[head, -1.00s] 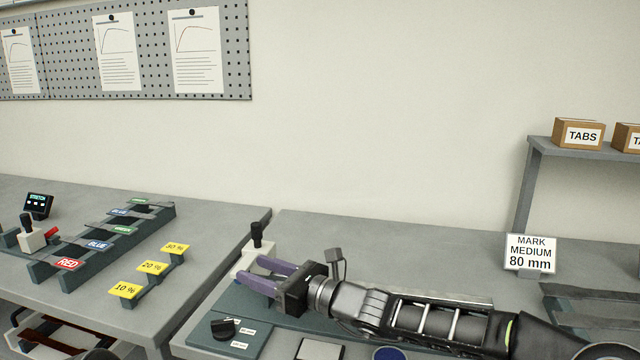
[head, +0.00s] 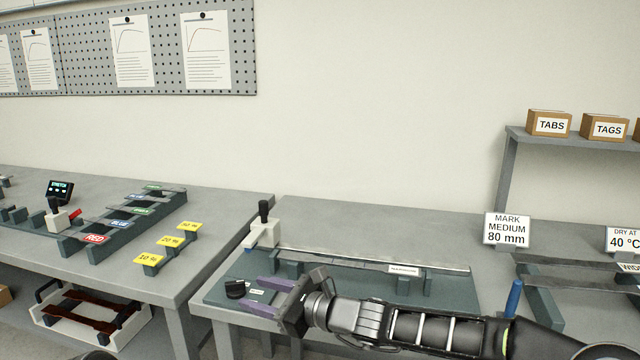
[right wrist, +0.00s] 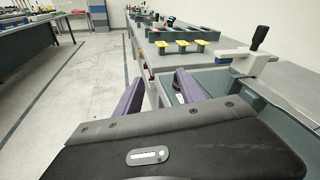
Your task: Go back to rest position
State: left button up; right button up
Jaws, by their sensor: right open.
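My right gripper (head: 268,298) comes in from the right in the head view, with two purple fingers spread apart and nothing between them. It hangs over the front left part of the dark green fixture plate (head: 455,298), near a black knob (head: 236,288). In the right wrist view the open fingers (right wrist: 160,92) point toward the tables and the floor. My left gripper does not show.
A white clamp with a black lever (head: 263,232) stands at the fixture's left end. The left table holds yellow percent tags (head: 171,241), colored label racks (head: 120,224) and a small display (head: 60,192). A sign (head: 507,230) and shelf boxes (head: 549,124) are at right.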

jog(key=s+d+f+n+g+h+p, duration=0.1)
jog(key=s+d+f+n+h, duration=0.25)
jog(key=f, duration=0.65)
jog(key=s+d+f+n+g+h+p, duration=0.1)
jog(key=s+d+f+n+g, duration=0.15)
jog(key=s+f+n, duration=0.55)
jog(key=s+d+f+n+g+h, duration=0.1)
jog(key=s+d+f+h, duration=0.25)
jog(key=f, duration=0.95)
jog(key=s+d+f+n+g+p, duration=0.1)
jog(key=s+d+f+n, duration=0.1)
jog(key=s, duration=0.5)
jog(key=s+d+f+n+g+h+p, duration=0.1)
jog(key=s+d+f+n, duration=0.1)
jog(key=s, duration=0.5)
jog(key=s+d+f+n+g+p, duration=0.1)
jog(key=s+d+f+n+p, duration=0.1)
jog(key=s+d+f, duration=0.2)
jog(key=s+d, duration=0.2)
jog(key=s, duration=0.1)
jog(key=shift+n+h, duration=0.35)
jog(key=shift+h, duration=0.05)
jog(key=shift+a, duration=0.1)
